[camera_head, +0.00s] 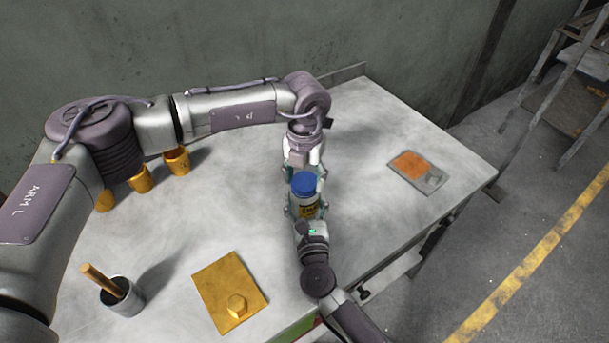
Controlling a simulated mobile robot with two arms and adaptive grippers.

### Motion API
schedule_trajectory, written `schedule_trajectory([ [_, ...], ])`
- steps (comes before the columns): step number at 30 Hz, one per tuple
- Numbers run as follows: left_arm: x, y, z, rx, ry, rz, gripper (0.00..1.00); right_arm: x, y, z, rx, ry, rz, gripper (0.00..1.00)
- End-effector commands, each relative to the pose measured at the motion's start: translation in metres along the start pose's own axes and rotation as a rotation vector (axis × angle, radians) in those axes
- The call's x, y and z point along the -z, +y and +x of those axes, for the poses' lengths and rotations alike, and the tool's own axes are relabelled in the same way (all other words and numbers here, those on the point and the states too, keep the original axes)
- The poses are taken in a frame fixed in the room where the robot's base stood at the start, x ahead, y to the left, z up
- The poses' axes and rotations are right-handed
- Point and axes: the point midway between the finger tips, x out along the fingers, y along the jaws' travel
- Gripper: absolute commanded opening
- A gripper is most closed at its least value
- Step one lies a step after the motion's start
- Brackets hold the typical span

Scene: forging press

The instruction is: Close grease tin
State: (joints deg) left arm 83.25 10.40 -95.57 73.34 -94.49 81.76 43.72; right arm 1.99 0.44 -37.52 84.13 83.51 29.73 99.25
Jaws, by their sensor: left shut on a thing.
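My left gripper (304,173) reaches in from behind and is shut on the blue lid. My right gripper (307,212) comes from the front, with its fingers on both sides of the tin body, shut on it. The fingers hide part of the tin's sides, and I cannot see whether its base touches the table.
The grey table (230,210) carries a yellow plate with a nut (220,280), a metal cup with a wooden handle (122,296), several yellow cups (176,161) and an orange and grey card (413,166). A metal rack (575,85) stands at the right.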

Motion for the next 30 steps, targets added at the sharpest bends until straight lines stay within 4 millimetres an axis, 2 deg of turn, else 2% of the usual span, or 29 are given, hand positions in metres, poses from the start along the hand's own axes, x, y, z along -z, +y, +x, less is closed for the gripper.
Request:
schedule_trajectory([
  [30, -0.0011, 0.0007, 0.0005, -0.005, -0.004, 2.574, 0.34, 0.0008, -0.0005, -0.0002, 0.001, 0.002, 0.0, 0.0],
])
